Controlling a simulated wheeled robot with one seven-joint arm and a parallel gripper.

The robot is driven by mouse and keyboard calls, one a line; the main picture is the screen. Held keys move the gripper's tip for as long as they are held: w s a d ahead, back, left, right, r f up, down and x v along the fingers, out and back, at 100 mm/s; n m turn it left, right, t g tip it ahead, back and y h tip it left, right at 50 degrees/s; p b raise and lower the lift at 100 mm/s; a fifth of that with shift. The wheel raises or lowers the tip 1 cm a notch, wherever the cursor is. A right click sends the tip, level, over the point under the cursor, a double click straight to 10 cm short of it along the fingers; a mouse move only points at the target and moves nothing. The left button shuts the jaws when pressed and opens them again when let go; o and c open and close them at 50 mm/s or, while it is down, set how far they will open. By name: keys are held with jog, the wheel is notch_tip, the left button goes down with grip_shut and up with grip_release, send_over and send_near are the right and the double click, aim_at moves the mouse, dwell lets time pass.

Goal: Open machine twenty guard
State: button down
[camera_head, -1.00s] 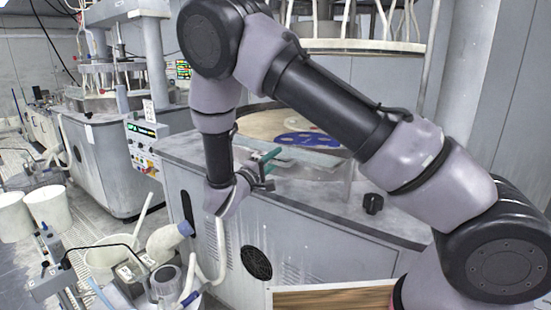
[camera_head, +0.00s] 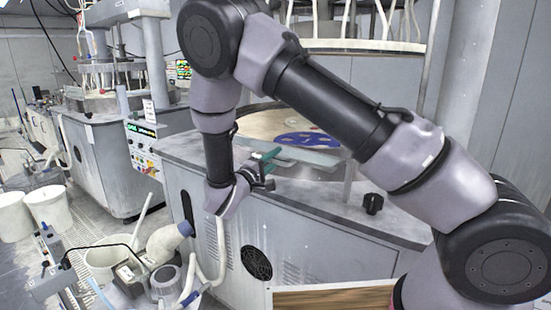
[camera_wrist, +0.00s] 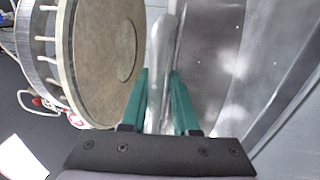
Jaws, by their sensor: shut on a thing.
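The machine's guard (camera_head: 318,157) is a pale, see-through panel at the front edge of the round platen (camera_head: 262,124), behind and beside my gripper. My gripper (camera_head: 266,158) has green fingers and is at the guard's left part, above the machine's top. In the wrist view, my gripper (camera_wrist: 161,85) has its two green fingers on either side of a thin grey, glassy upright piece (camera_wrist: 160,60), which I take to be the guard's edge. The fingers are shut on it. My arm hides part of the platen and guard in the head view.
The grey machine cabinet (camera_head: 310,235) has a black knob (camera_head: 372,203) on its top at the right. A control panel (camera_head: 143,148) stands at the left. White buckets (camera_head: 48,205) and hoses crowd the lower left. A wooden board (camera_head: 330,298) is at the bottom.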

jog(key=shift+r, duration=0.2)
jog(key=shift+w+d+r+g+y, duration=0.2)
jog(key=shift+r+g+y, duration=0.2)
jog(key=shift+r, duration=0.5)
jog(key=shift+w+d+r+g+y, duration=0.1)
jog(key=shift+w+r+g+y, duration=0.15)
jog(key=shift+r+g, duration=0.45)
jog(key=shift+r, duration=0.2)
jog(key=c, duration=0.9)
grip_release()
jog(key=shift+o, duration=0.2)
jog(key=shift+s+f, duration=0.1)
jog(key=v, duration=1)
jog(key=shift+s+a, duration=0.2)
jog(key=shift+s, duration=0.15)
